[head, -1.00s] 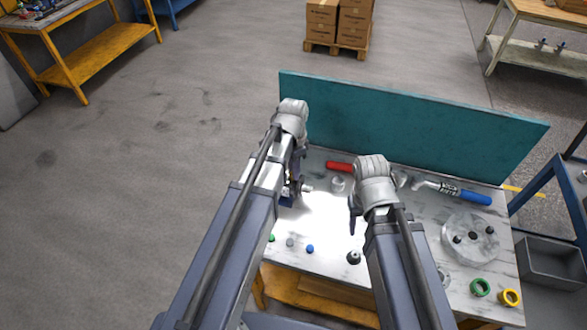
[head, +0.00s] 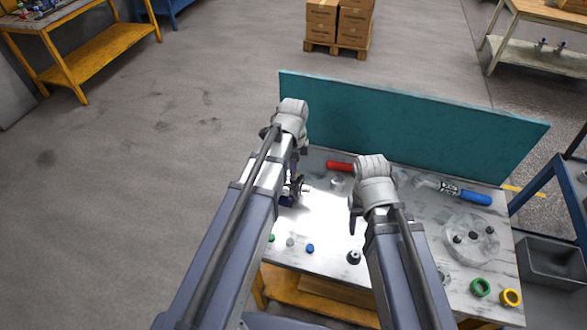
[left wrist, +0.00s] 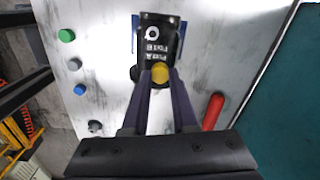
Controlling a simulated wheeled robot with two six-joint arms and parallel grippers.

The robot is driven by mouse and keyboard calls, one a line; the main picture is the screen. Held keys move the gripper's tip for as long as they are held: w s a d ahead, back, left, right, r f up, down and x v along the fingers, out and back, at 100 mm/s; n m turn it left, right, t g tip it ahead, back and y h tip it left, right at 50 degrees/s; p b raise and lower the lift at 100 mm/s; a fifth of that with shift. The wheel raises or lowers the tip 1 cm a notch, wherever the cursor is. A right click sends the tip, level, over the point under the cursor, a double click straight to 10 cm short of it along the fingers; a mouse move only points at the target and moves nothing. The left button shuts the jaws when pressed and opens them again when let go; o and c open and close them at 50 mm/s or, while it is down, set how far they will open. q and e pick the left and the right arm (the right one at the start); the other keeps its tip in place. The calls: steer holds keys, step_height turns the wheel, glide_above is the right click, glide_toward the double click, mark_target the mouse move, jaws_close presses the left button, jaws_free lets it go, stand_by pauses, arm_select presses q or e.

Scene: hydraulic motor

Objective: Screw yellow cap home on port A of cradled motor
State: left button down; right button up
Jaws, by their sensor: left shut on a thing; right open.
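In the left wrist view the black motor (left wrist: 158,32), with white port lettering, lies in a blue cradle (left wrist: 135,28). The yellow cap (left wrist: 160,72) is at the motor's near end, between the fingertips of my left gripper (left wrist: 161,80), which is shut on it. The port under the cap is hidden, so I cannot tell how far it is seated. In the head view my left gripper (head: 296,187) is over the cradled motor, mostly hidden by my arm. My right gripper (head: 354,214) is open, apart from the motor, above the table's middle.
Small green (head: 272,238), grey (head: 290,242) and blue (head: 310,248) caps lie near the front edge. A red-handled tool (head: 340,166) lies behind. Green (head: 480,287) and yellow (head: 510,297) rings sit front right. A teal panel (head: 410,125) closes the back.

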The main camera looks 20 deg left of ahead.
arm_select(q)
steer(key=m, duration=0.4)
steer(key=c, duration=0.9)
jaws_free()
steer(key=n, duration=1)
jaws_close()
